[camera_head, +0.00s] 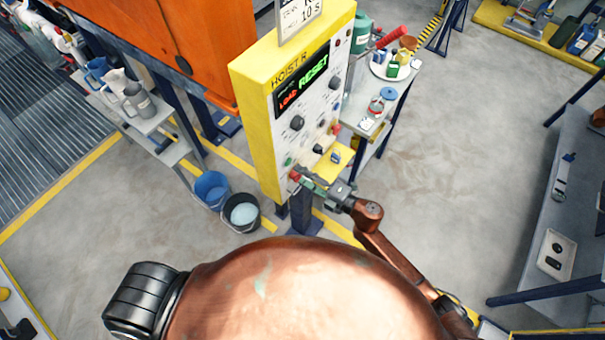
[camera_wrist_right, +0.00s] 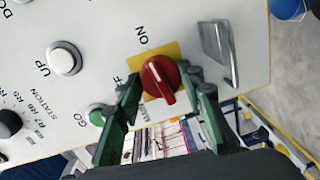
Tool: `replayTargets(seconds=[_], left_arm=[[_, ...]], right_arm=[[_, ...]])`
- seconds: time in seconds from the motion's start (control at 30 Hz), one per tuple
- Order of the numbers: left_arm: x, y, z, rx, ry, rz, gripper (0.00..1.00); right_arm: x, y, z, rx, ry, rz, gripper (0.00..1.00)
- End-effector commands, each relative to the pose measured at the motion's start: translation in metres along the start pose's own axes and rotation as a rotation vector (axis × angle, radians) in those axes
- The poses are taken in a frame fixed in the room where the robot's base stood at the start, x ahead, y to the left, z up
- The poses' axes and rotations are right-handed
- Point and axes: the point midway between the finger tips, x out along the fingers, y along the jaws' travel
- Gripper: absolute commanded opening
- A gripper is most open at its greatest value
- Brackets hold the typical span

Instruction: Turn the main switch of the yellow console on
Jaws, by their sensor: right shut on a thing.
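The yellow console (camera_head: 252,110) stands in the middle of the head view, with its white panel facing right. Its main switch is a red knob (camera_wrist_right: 160,76) on a yellow plate, near the panel's lower edge. "ON" and a partly covered "OFF" are printed beside it. A pale line marks the knob, but I cannot tell surely which label it points at. My right gripper (camera_head: 306,183) is at the panel's lower corner; in the wrist view its green fingers (camera_wrist_right: 166,98) are on both sides of the knob, shut on it. My left gripper is not in view.
A green GO button (camera_wrist_right: 97,116), a white UP button (camera_wrist_right: 64,58) and a metal bracket (camera_wrist_right: 214,52) are near the knob. Two buckets (camera_head: 211,188) (camera_head: 243,212) stand on the floor left of the console. A side table (camera_head: 385,112) with small items stands behind it.

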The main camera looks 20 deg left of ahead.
Motion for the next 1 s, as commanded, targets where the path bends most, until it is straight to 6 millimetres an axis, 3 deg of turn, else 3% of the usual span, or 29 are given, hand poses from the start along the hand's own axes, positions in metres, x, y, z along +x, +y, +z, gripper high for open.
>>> replayTargets(seconds=[0.3, 0.83, 0.87, 1.0], left_arm=[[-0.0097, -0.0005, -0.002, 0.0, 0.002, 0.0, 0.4], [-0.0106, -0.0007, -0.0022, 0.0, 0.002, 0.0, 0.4], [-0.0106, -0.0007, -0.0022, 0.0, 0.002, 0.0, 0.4], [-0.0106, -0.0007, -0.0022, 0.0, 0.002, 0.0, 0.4]], right_arm=[[-0.0001, 0.0003, 0.0005, 0.117, 0.009, -0.002, 0.11], [-0.0001, -0.0009, 0.0005, 0.14, 0.011, -0.003, 0.11], [-0.0001, -0.0009, 0.0005, 0.14, 0.011, -0.003, 0.36], [0.0, -0.0008, 0.0005, 0.139, 0.011, -0.003, 0.46]])
